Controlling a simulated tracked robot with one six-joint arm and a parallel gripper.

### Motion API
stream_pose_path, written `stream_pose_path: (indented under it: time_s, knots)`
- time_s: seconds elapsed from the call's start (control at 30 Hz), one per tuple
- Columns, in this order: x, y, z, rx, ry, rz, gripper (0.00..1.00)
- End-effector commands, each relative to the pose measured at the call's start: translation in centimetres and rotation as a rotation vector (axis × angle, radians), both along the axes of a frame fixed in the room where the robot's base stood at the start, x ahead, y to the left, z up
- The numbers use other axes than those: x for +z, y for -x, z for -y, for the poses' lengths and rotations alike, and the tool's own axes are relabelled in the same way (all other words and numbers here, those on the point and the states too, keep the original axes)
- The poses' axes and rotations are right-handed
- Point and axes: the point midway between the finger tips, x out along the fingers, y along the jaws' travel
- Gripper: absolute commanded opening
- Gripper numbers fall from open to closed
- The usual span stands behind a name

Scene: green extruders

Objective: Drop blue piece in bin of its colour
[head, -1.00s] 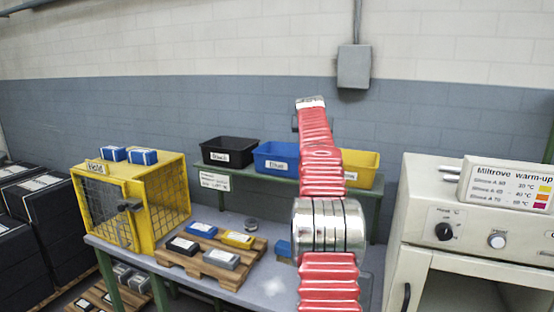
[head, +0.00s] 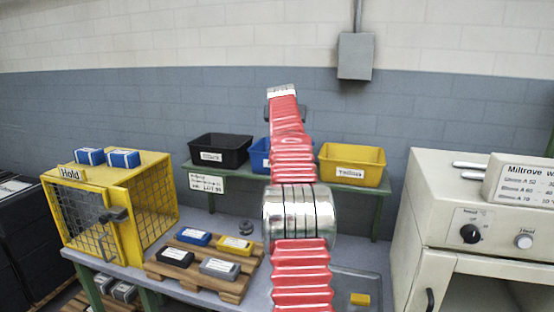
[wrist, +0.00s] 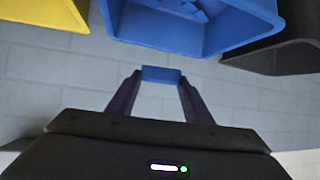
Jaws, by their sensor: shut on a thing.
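My gripper (wrist: 155,88) is shut on a small blue piece (wrist: 161,74), held between its fingertips in the wrist view. The blue bin (wrist: 165,35) is just beyond the piece there, open, with some blue shapes inside. In the head view the blue bin (head: 259,156) stands on the rear shelf between the black and yellow bins, its right part hidden by my red arm. My gripper is mostly hidden behind the arm's end there, above the blue bin. I cannot tell the exact gap between piece and bin.
The black bin (head: 221,148) and yellow bin (head: 352,166) flank the blue one. A yellow Hold cage (head: 150,215) stands left with blue boxes on top. A wooden pallet (head: 200,279) carries several coloured pieces. A yellow piece (head: 360,299) lies at front right. A warm-up oven (head: 450,225) stands right.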

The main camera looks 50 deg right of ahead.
Motion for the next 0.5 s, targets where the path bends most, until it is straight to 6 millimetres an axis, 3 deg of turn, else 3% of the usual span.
stream_pose_path:
  time_s: [0.27, 0.5]
  knots:
    - [-0.3, 0.0, 0.0, -0.001, -0.001, -0.001, 0.24]
    - [-2.1, 0.0, 0.0, 0.0, -0.002, 0.0, 0.24]
